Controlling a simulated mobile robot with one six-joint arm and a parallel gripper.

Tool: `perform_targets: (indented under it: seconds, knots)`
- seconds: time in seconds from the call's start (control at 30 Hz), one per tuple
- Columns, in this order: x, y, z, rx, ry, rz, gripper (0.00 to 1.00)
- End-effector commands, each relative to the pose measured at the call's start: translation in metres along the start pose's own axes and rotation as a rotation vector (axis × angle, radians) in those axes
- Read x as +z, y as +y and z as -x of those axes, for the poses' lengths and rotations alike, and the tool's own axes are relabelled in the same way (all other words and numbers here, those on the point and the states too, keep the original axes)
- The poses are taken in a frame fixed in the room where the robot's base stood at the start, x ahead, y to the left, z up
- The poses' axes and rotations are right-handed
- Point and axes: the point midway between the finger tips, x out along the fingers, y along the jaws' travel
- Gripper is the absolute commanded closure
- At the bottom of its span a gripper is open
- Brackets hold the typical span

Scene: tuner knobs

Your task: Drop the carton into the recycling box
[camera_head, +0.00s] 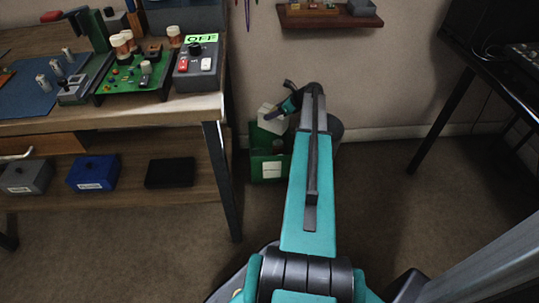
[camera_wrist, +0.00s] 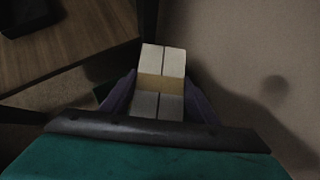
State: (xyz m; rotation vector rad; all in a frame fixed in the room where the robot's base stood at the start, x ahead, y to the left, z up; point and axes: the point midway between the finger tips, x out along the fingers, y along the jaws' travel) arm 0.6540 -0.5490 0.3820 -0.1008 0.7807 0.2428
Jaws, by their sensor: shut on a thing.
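The carton (camera_wrist: 161,68) is a small pale box with a tan band across it. My gripper (camera_wrist: 160,98) is shut on it, one dark finger on each side. In the head view the carton (camera_head: 272,118) is held at the end of my arm, above the green recycling box (camera_head: 268,166). That box stands on the floor by the wall, right of the workbench leg, with a pale label on its front. My arm hides its right part. In the wrist view only a dark green bit shows left of my gripper, and I cannot tell whether the carton is inside the rim.
The workbench (camera_head: 215,103) with electronics on it stands at the left, its leg close to the box. Its lower shelf holds a blue bin (camera_head: 94,173) and a black tray (camera_head: 170,172). A grey bin (camera_head: 334,134) stands behind my arm.

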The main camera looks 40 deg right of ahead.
Motion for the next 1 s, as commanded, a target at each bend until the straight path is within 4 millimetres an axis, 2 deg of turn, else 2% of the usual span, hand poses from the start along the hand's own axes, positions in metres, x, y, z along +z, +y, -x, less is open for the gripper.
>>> perform_targets:
  seconds: [0.6, 1.0]
  knots:
    - [-0.030, -0.002, -0.028, -0.002, 0.000, -0.002, 0.69]
    - [-0.041, -0.002, -0.037, -0.003, 0.000, -0.002, 0.69]
